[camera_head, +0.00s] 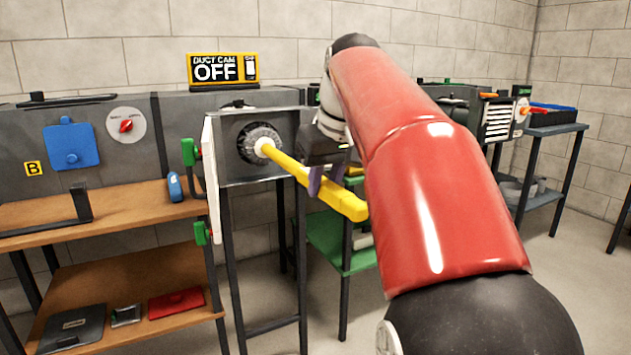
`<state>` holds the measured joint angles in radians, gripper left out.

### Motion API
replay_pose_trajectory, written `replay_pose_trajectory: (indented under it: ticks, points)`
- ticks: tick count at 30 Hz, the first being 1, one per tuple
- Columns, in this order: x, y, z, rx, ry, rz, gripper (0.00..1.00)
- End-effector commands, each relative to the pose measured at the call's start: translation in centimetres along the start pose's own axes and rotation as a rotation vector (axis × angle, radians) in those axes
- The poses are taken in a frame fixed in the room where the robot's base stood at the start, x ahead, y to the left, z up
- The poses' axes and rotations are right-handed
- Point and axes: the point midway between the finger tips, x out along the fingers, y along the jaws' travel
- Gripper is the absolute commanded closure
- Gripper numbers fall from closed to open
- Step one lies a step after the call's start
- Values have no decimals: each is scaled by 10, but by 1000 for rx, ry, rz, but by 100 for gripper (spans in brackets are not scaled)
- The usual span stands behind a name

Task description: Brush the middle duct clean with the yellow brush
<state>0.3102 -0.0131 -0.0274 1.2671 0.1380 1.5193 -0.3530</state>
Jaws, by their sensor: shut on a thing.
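The yellow brush (342,202) has a long yellow handle that slants from the lower right up to a white hub. Its round dark bristle head (245,142) is at the round opening in the front of the middle duct (230,172). I cannot tell how deep the bristles sit in it. My gripper (316,178) is shut on the yellow handle, partway along it. My red arm hides part of the duct's right side and what lies behind.
A white door panel (211,180) with green latches stands open left of the opening. A sign (222,69) reading "DUCT CAM OFF" stands on top. A wooden shelf unit (120,203) is at left, a green shelf (335,240) below the handle, a blue tray (553,115) far right.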

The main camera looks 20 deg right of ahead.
Motion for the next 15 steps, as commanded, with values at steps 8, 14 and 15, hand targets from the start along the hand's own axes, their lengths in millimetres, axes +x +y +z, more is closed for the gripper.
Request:
replay_pose_trajectory:
  ticks: [8,14,15]
  points:
    - [-12,0,33,2,2,1,100]
    - [-21,0,54,1,2,1,100]
    - [-23,0,59,1,2,1,100]
